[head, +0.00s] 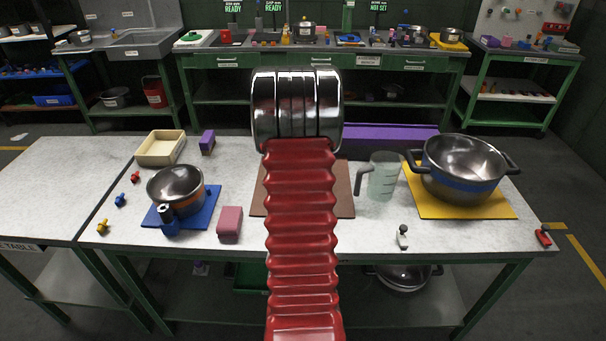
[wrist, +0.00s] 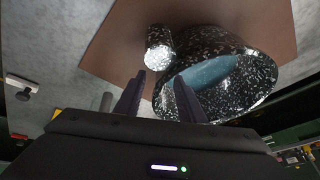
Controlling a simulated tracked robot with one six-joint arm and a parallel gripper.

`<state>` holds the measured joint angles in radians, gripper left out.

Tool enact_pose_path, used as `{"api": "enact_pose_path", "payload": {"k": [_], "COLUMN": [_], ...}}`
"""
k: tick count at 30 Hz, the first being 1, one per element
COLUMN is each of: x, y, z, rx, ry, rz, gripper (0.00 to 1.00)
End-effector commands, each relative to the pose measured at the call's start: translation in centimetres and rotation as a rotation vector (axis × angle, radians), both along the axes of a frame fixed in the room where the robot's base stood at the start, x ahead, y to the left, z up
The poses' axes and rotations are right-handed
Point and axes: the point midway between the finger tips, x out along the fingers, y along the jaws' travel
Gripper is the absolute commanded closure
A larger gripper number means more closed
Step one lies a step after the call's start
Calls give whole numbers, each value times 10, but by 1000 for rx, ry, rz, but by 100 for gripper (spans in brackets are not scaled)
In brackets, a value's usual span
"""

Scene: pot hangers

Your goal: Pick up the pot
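A black pot with white speckles (wrist: 240,92) and a pale blue inside sits on the brown mat (wrist: 118,38) in the wrist view. Its stubby speckled handle (wrist: 158,48) points toward my gripper. My gripper (wrist: 160,78) is open, its two dark fingers apart on either side of the handle's line. The handle's end lies just beyond the fingertips, and the right finger overlaps the pot's rim in the picture; I cannot tell whether they touch. In the head view my arm hides the pot and gripper, and only the mat's edges (head: 345,195) show.
A measuring jug (head: 384,178) stands right of the mat. A large pot (head: 462,168) sits on a yellow mat (head: 440,207), and a small pot (head: 175,188) on a blue mat (head: 207,211). A pink block (head: 230,224) and a beige tray (head: 160,149) are left. A purple box (head: 390,138) stands behind.

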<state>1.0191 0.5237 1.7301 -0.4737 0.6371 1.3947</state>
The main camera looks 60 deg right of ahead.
Motion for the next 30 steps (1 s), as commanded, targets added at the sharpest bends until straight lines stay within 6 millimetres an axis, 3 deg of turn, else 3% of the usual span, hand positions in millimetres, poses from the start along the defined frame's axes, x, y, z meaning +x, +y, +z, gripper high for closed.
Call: {"api": "enact_pose_path", "payload": {"k": [6,21,30], "x": [-1,-1,-1], "y": [-7,-7,-7], "z": [-15,-15,-15], "rx": [-1,0,-1], "ry": [-1,-1,-2], "rz": [-1,0,1], "gripper": [64,64,84]}}
